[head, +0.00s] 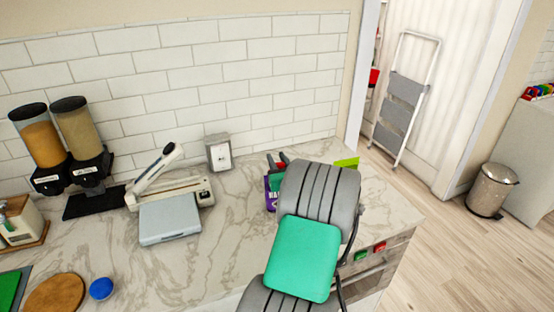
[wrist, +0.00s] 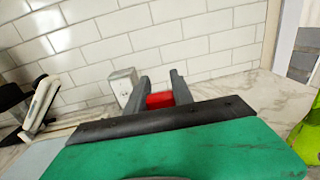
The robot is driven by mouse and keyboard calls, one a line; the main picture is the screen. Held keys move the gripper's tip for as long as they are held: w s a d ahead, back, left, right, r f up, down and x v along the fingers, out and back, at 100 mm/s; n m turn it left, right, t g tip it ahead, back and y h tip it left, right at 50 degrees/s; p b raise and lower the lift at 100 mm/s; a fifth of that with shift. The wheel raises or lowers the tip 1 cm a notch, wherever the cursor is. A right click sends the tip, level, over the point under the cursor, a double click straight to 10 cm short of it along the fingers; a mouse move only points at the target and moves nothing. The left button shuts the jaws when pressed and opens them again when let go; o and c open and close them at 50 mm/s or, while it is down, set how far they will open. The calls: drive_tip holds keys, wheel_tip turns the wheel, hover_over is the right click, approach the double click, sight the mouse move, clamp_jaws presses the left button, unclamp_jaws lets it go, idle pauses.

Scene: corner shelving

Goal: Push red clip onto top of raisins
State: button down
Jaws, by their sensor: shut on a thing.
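The raisins bag (head: 271,194) is purple and stands upright on the marble counter near its right end, partly hidden behind my arm. My gripper (head: 277,161) is at the top of the bag, its dark fingers pointing away toward the tiled wall. The red clip (head: 285,158) shows small between the fingers. In the wrist view my gripper (wrist: 160,88) is shut on the red clip (wrist: 160,100), with a finger on each side. The raisins bag is not visible in the wrist view. I cannot tell whether the clip touches the bag top.
A lime-green object (head: 346,163) lies right of my arm. A grey outlet box (head: 219,152) is on the wall, left of the bag. A white press-like device (head: 170,190) and two dispensers (head: 60,140) stand farther left. The counter between device and bag is clear.

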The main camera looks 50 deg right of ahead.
drive_tip(key=shift+f, duration=0.4)
drive_tip(key=c, duration=1)
unclamp_jaws()
drive_tip(key=shift+r, duration=0.1)
drive_tip(key=shift+s, duration=0.1)
drive_tip(key=shift+s+a+b, duration=0.2)
drive_tip(key=shift+s+b, duration=0.15)
drive_tip(key=b+v, duration=0.1)
drive_tip(key=v, duration=0.6)
drive_tip(key=shift+w+b, duration=0.1)
drive_tip(key=shift+b, duration=0.2)
